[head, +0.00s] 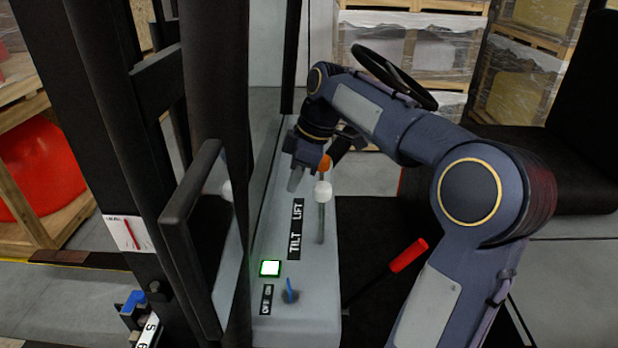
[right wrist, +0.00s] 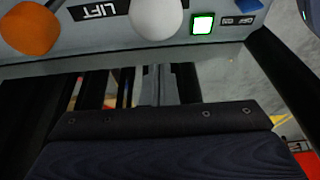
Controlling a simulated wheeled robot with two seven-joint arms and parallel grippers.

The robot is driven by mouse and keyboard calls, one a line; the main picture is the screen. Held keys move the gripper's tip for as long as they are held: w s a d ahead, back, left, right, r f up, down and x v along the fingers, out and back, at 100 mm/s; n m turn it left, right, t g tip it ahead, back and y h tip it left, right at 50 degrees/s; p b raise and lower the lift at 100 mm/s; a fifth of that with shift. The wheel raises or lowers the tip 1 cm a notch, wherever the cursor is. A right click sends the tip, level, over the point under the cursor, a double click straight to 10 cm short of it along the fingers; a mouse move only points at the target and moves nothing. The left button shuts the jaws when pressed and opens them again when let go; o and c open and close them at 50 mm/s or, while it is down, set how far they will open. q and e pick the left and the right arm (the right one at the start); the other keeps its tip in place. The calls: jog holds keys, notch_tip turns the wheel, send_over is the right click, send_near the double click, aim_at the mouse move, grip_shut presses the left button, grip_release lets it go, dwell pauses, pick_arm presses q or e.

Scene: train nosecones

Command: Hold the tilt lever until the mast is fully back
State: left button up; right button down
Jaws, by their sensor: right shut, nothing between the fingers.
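The lever with the white knob (head: 323,191) stands on the grey console (head: 312,325) beside the TILT label (head: 294,243); its knob also shows at the top of the right wrist view (right wrist: 155,18). The orange-knobbed lever (head: 325,163) stands behind it, near the LIFT label (head: 298,208). My right gripper (head: 296,178) is shut and empty, left of both knobs in the head view. Its fingers show together in the right wrist view (right wrist: 158,88), apart from the white knob. The dark mast (head: 100,80) stands at left and looks slanted. My left gripper is not in view.
A white gauge card with a red needle (head: 128,232) is on the mast side. A green-lit button (head: 270,268) and blue switch (head: 289,290) are on the near console. A red-handled lever (head: 408,255), steering wheel (head: 393,75) and black seat (head: 560,110) are to the right.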

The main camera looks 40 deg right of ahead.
jog(key=shift+s+d+r, duration=0.1)
jog(key=shift+s+d, duration=0.9)
jog(key=shift+d, duration=0.1)
jog(key=shift+d, duration=0.1)
